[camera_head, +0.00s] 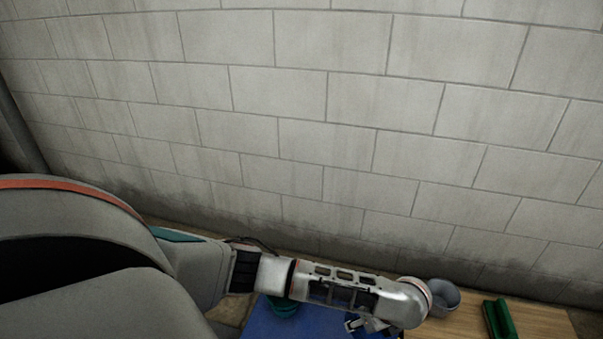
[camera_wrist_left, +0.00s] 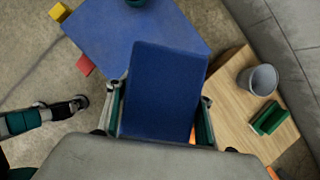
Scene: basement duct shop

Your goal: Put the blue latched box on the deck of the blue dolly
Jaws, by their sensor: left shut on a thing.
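The blue latched box (camera_wrist_left: 165,90) fills the middle of the left wrist view, its flat blue face toward the camera. My left gripper (camera_wrist_left: 160,112) is shut on it, a finger showing along each side. The blue dolly's flat deck (camera_wrist_left: 105,35) lies beyond the box at the upper left; part of it shows at the bottom of the head view (camera_head: 285,325). The box overlaps the deck in the picture; I cannot tell its height above it. What looks like my right gripper (camera_wrist_left: 78,104) is at the left edge of the wrist view, too small to read.
A dark green round item (camera_head: 284,304) is on the deck. A wooden surface (camera_wrist_left: 232,122) beside it bears a grey cup (camera_wrist_left: 259,79) and a green block (camera_wrist_left: 268,118). Red (camera_wrist_left: 85,66) and yellow (camera_wrist_left: 58,12) blocks lie by the deck's edge. A block wall (camera_head: 300,120) stands behind.

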